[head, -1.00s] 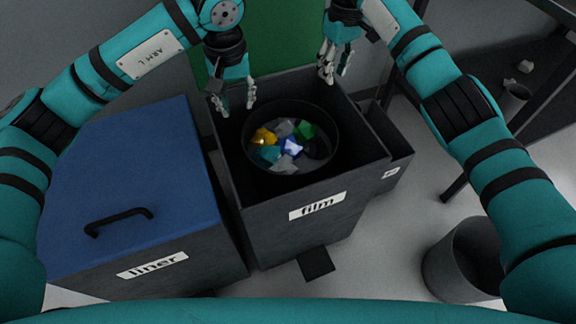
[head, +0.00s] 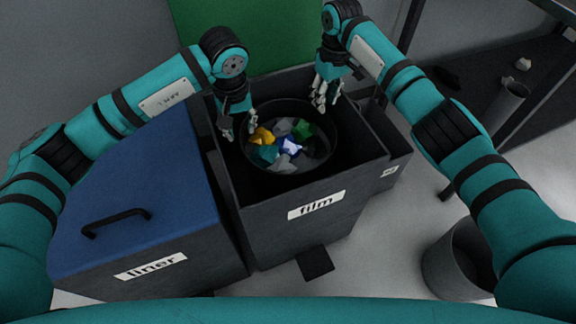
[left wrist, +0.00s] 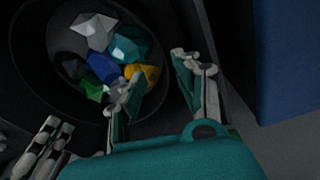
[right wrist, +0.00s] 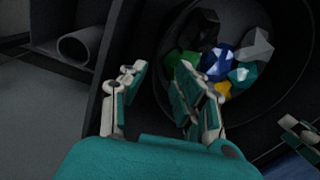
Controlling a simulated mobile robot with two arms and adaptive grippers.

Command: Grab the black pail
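The black pail (head: 331,128) sits inside the open dark bin labelled film (head: 300,228). It holds several crumpled pieces, yellow, teal, blue, white, green and grey. My left gripper (head: 238,130) is at the pail's left rim, and my right gripper (head: 327,92) is at its back right rim. In the left wrist view my left gripper (left wrist: 156,76) is open, one finger over the pail's inside and one outside. In the right wrist view my right gripper (right wrist: 170,83) is open the same way across the rim. I cannot tell whether either touches the pail.
A bin with a closed blue lid (head: 150,170), labelled liner, stands at the left. A smaller dark bin (head: 397,160) adjoins the film bin's right side. A grey cylinder container (head: 450,262) stands on the floor at right. A dark shelf (head: 545,100) is at the right edge.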

